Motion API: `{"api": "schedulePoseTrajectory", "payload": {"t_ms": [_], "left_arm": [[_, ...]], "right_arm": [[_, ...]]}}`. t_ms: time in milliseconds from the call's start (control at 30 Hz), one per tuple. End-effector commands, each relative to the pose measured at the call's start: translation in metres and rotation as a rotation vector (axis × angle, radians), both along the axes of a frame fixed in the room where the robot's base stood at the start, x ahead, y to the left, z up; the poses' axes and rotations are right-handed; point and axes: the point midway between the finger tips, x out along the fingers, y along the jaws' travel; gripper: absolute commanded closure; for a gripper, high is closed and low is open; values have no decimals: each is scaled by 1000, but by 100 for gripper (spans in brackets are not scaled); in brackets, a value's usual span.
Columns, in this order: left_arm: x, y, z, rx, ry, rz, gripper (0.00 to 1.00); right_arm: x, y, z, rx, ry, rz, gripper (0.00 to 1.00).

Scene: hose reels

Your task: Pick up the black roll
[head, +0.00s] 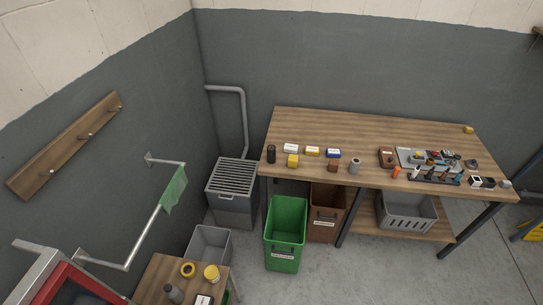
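A flat dark ring-shaped item (471,163) lies near the right end of the same bench and is too small to identify. Neither of my grippers is in the head view, so what they hold cannot be seen.
A grey tray (414,158) with several items lies further right. Below are a green bin (285,235) and brown bin (326,208). A small table (158,276) stands at front left.

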Motion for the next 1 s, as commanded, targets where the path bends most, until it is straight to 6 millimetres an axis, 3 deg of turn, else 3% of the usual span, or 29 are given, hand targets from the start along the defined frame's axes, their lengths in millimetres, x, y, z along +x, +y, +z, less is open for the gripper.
{"api": "schedulePoseTrajectory", "payload": {"t_ms": [300, 733, 1000], "left_arm": [[0, 0, 0, 0, 0, 0, 56], [0, 0, 0, 0, 1, 0, 16], [0, 0, 0, 0, 1, 0, 16]], "right_arm": [[0, 0, 0, -2, 1, 2, 56], [0, -3, 0, -11, 0, 7, 56], [0, -2, 0, -8, 1, 6, 56]]}}
